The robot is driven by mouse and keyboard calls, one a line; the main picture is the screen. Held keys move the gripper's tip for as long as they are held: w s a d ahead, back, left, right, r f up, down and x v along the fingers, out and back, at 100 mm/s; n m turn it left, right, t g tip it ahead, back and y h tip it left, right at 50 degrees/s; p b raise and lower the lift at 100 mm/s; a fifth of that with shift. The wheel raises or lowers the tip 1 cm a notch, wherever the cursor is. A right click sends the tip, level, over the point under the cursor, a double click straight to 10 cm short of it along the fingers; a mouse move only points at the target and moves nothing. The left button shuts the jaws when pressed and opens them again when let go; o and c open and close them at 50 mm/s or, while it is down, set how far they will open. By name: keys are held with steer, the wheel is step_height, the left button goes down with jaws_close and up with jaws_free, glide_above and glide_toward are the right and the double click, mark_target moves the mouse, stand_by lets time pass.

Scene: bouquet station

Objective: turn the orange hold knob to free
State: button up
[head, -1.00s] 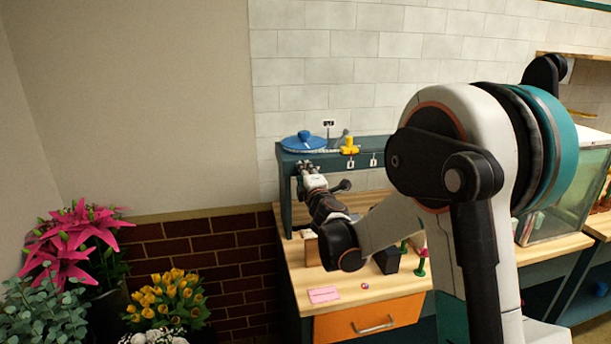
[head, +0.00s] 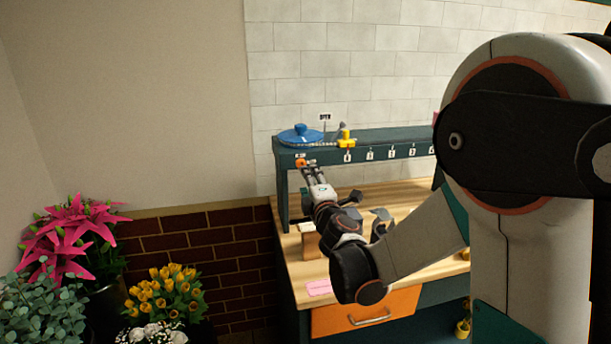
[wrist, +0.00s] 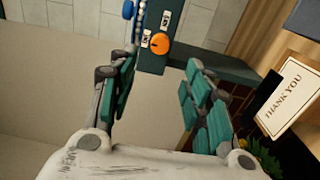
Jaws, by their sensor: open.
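The orange hold knob (wrist: 160,43) is on the front face of the teal shelf (wrist: 152,62), in the upper middle of the wrist view. It also shows small in the head view (head: 300,162). White labels (wrist: 165,20) with dark marks sit beside it; I cannot read them surely. My gripper (wrist: 152,75) is open and empty, its teal-padded fingers spread to either side below the knob in the wrist view. In the head view my gripper (head: 308,170) is close to the knob. Contact is not visible.
A blue lidded thing (head: 301,135) and a yellow fitting (head: 346,138) sit on the shelf top. A pink card (head: 319,287) lies on the wooden bench. A "THANK YOU" card (wrist: 287,96) stands at right in the wrist view. Potted flowers (head: 165,290) stand at lower left.

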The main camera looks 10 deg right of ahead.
steer(key=shift+s, duration=1.15)
steer(key=s+d+r+m+g+h, duration=0.1)
steer(key=s+d+m+g+h, duration=0.15)
steer(key=s+m, duration=0.4)
steer(key=s+d+r+m+g+h, duration=0.1)
steer(key=s+d+m+g, duration=0.1)
steer(key=s+d+m, duration=0.4)
steer(key=s+a+f+m+g+y, duration=0.1)
steer(key=s+a+f+m+g, duration=0.1)
steer(key=s, duration=0.9)
steer(key=s+a+f+m+g+y, duration=0.2)
steer(key=s+a+f, duration=0.4)
steer(key=s, duration=0.6)
steer(key=shift+m+g, duration=0.85)
steer(key=shift+g, duration=0.4)
steer(key=shift+y, duration=0.25)
